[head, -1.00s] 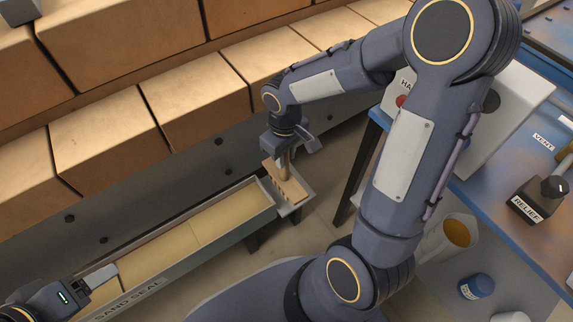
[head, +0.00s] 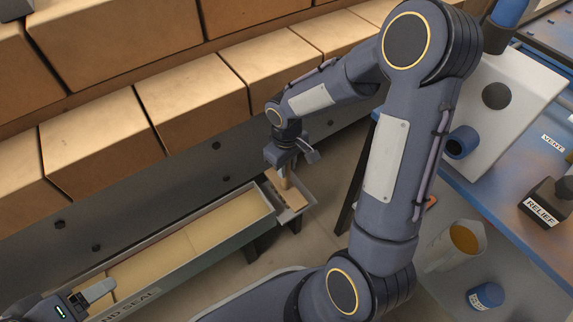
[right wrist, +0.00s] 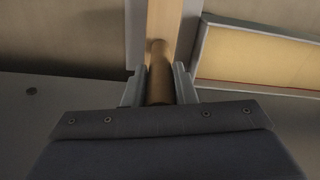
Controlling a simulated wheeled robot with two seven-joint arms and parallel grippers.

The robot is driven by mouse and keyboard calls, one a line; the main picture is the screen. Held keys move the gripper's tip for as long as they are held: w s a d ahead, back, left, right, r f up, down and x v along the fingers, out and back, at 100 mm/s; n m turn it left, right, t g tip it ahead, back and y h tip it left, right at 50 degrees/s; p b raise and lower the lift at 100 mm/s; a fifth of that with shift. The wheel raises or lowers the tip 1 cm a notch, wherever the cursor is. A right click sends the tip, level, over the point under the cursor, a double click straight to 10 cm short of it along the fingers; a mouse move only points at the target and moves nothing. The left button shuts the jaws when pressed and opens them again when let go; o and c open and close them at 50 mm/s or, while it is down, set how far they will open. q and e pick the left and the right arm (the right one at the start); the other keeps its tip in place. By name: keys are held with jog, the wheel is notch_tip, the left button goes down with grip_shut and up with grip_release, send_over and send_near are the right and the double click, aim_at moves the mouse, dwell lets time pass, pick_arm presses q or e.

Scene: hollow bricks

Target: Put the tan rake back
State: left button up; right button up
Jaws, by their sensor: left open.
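The tan rake (head: 287,190) is upright, with its toothed head down in a small grey tray (head: 306,206) at the far end of the sand seal trough. My right gripper (head: 285,165) is above it, with its fingers closed on both sides of the round handle. The right wrist view shows the handle (right wrist: 159,78) between the two fingers and the rake head below. Whether the head rests on the tray floor is hard to tell. My left gripper (head: 93,295) is open and empty at the near end of the trough, partly cut off by the frame.
The sand seal trough (head: 190,262) holds pale sand. Large tan bricks (head: 190,105) line the shelves behind. To the right, a blue bench (head: 500,205) carries a RELIEF block (head: 546,203) and a white box (head: 515,95). A cup (head: 457,243) and blue jar (head: 486,296) stand below.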

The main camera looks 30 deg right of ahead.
jog(key=o, duration=0.4)
jog(key=shift+o, duration=0.2)
notch_tip(320, 180, up, 11)
jog(key=p, duration=0.5)
jog(key=shift+s+r+p, duration=0.1)
jog(key=shift+r+p, duration=0.2)
jog(key=shift+r, duration=0.4)
jog(key=s+a+r+m+t+y, duration=0.2)
jog(key=s+r, duration=0.2)
jog(key=s, duration=0.4)
jog(key=s+a+r+m+t+y, duration=0.1)
jog(key=s+a+r+m+t, duration=0.1)
jog(key=s, duration=0.6)
notch_tip(320, 180, up, 3)
jog(key=shift+s+f+m+t+y, duration=0.1)
jog(key=shift+s+m+t+y, duration=0.3)
jog(key=shift+t, duration=0.4)
jog(key=shift+w+a, duration=0.1)
